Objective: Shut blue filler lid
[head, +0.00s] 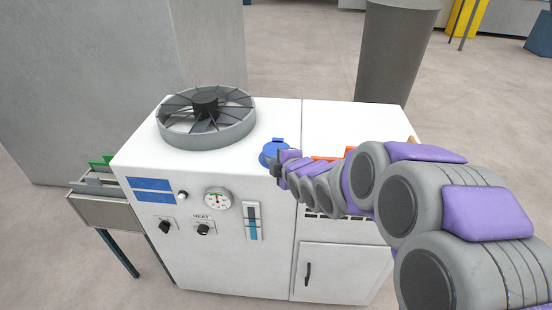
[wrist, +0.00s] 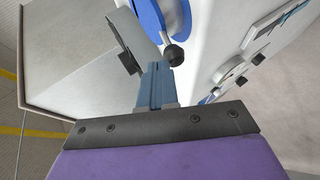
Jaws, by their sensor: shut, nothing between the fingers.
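The blue filler lid (head: 274,149) is on the white machine's top, near its front edge and just left of the seam. My gripper (head: 277,168) reaches in from the right and is at the lid's front right side, partly covering it. In the wrist view the blue lid (wrist: 149,18) shows at the top, cut off by the frame, beside a paler blue and white round part. My gripper (wrist: 156,68) is shut and empty, with its fingertips just below the lid in that picture. I cannot tell whether it touches the lid, nor the lid's exact angle.
A round black fan (head: 205,116) in a grey ring stands on the white machine (head: 285,113), left of the lid. Its front has a gauge (head: 217,200) and knobs. A grey bin (head: 395,50) stands behind. An orange-red part shows behind my arm.

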